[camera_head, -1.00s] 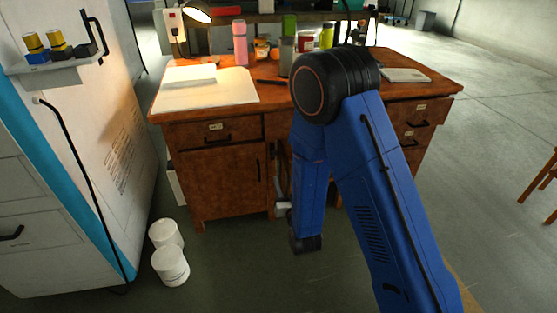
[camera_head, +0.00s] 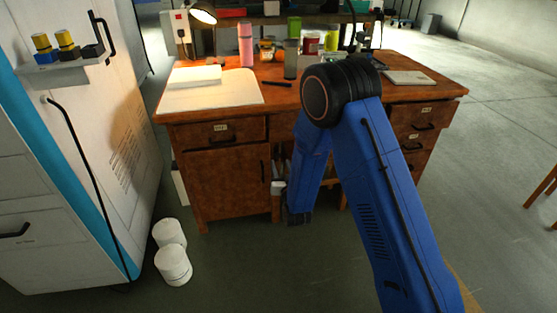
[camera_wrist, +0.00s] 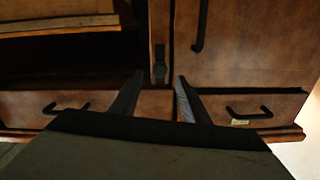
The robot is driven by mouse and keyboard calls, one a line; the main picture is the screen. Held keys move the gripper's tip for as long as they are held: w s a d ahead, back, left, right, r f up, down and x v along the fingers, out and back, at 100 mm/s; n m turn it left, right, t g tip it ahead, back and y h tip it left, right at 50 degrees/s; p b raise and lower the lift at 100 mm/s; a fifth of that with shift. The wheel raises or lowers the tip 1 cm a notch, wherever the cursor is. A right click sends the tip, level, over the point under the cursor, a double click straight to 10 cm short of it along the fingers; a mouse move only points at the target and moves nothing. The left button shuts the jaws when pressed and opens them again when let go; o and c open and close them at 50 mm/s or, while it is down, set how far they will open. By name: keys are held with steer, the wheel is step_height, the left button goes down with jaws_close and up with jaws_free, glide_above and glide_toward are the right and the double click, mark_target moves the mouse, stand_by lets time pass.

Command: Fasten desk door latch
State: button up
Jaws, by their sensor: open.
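The wooden desk has a door (camera_head: 225,185) at its left with a dark vertical handle, below a drawer. The door looks closed in its frame. In the wrist view the desk appears upside down, with the door (camera_wrist: 255,45) at upper right. A small dark latch-like fitting (camera_wrist: 159,68) sits on the narrow post beside the door edge. My gripper (camera_wrist: 154,82) is open and empty, its two fingers to either side below the fitting in the picture, apparently not touching it. In the head view my arm hides most of the gripper.
A dark open compartment (camera_wrist: 60,60) lies left of the post in the wrist view. Two white tubs (camera_head: 171,250) stand on the floor at left, beside a white cabinet (camera_head: 100,140). Bottles, papers and a lamp are on the desktop (camera_head: 290,95). Floor at right is mostly clear.

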mark_target(278, 157)
steer(key=shift+x, duration=2.55)
steer(key=shift+c, duration=0.4)
steer(key=c, duration=1)
